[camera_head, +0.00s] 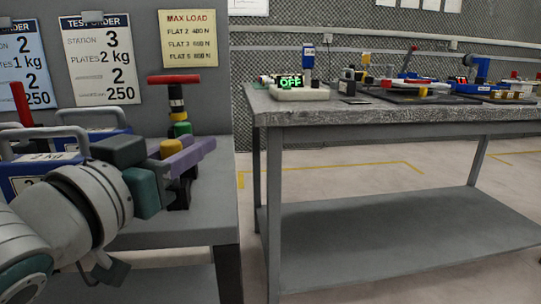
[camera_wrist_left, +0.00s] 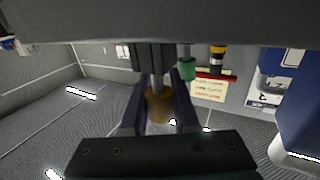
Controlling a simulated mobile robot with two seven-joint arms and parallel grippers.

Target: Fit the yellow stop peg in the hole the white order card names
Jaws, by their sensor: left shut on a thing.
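My left gripper (camera_head: 190,156) has purple fingers and is shut on the yellow stop peg (camera_head: 171,148), above the near grey bench. In the left wrist view the peg (camera_wrist_left: 158,104) sits between the two fingers, with a grey shank behind it. The white order card (camera_head: 102,60) hangs on the wall behind and reads station 3, plates 2 kg, then 2 and 250; one line is too small to read. The holes for the peg cannot be made out, and my arm covers part of the bench. My right gripper is not in view.
A post with a red crossbar (camera_head: 174,79) and a green part stands just behind my gripper. Blue blocks with grey handles (camera_head: 40,172) stand at left. A light blue card (camera_head: 22,65) and a yellow load card (camera_head: 188,38) hang alongside. A cluttered second bench (camera_head: 400,116) stands right, across a gap.

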